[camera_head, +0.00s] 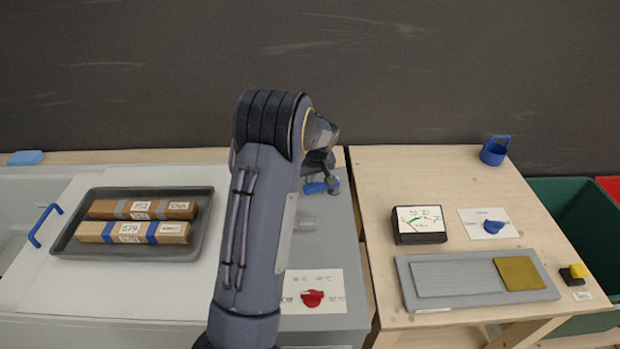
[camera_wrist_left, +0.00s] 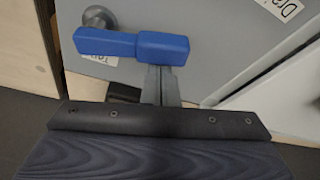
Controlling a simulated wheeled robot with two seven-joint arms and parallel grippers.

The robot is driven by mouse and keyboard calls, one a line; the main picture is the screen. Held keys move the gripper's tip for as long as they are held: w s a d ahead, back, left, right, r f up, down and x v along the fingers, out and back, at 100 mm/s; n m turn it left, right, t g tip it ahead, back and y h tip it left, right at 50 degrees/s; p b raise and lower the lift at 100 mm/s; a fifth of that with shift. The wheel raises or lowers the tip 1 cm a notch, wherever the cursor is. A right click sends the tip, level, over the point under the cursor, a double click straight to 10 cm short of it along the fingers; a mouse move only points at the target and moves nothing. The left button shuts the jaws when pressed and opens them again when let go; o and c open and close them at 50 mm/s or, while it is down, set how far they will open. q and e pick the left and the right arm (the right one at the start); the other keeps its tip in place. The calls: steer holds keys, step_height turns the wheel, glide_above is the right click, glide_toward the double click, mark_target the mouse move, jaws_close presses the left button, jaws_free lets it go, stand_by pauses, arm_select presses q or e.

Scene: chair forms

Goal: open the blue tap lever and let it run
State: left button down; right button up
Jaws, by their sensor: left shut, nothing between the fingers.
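The blue tap lever (camera_head: 315,187) shows at the back of the grey unit in the head view, partly hidden by my left arm. In the left wrist view the blue lever (camera_wrist_left: 130,44) lies roughly crosswise, with a round metal fitting (camera_wrist_left: 98,17) at its left end. My left gripper (camera_head: 331,181) is at the lever. In the wrist view its fingers (camera_wrist_left: 161,72) are shut and empty, their tips at the lever's right end. I cannot tell whether they touch it. No running water can be made out. My right gripper is not in view.
A red knob (camera_head: 312,298) sits on a white card in front. A dark tray (camera_head: 75,243) with two labelled bars lies left. On the wooden table (camera_head: 385,175) at right are a gauge (camera_head: 419,225), a blue knob (camera_head: 494,226) and a grey plate (camera_head: 455,280). Green bin (camera_head: 580,225) beyond.

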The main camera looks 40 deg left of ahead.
arm_select(q)
steer(key=n, duration=0.1)
steer(key=s+d+n+g+b, duration=0.1)
steer(key=n, duration=0.1)
steer(key=shift+d+f, duration=0.1)
steer(key=shift+d, duration=0.2)
steer(key=d+n, duration=0.1)
steer(key=s+d+n+g, duration=0.1)
steer(key=n, duration=0.1)
steer(key=shift+y, duration=0.3)
steer(key=d+n, duration=0.1)
steer(key=n+g, duration=0.1)
steer(key=n, duration=0.1)
steer(key=shift+s+d, duration=0.15)
steer(key=shift+d, duration=0.2)
steer(key=d+n, duration=0.1)
steer(key=n, duration=0.1)
steer(key=d+n+g, duration=0.1)
steer(key=n, duration=0.1)
steer(key=shift+w+d+p, duration=0.15)
steer(key=shift+w+p, duration=0.05)
steer(key=shift+p, duration=0.1)
steer(key=shift+w+d, duration=0.1)
steer(key=shift+d, duration=0.3)
steer(key=shift+w+d, duration=0.1)
steer(key=shift+d, duration=0.05)
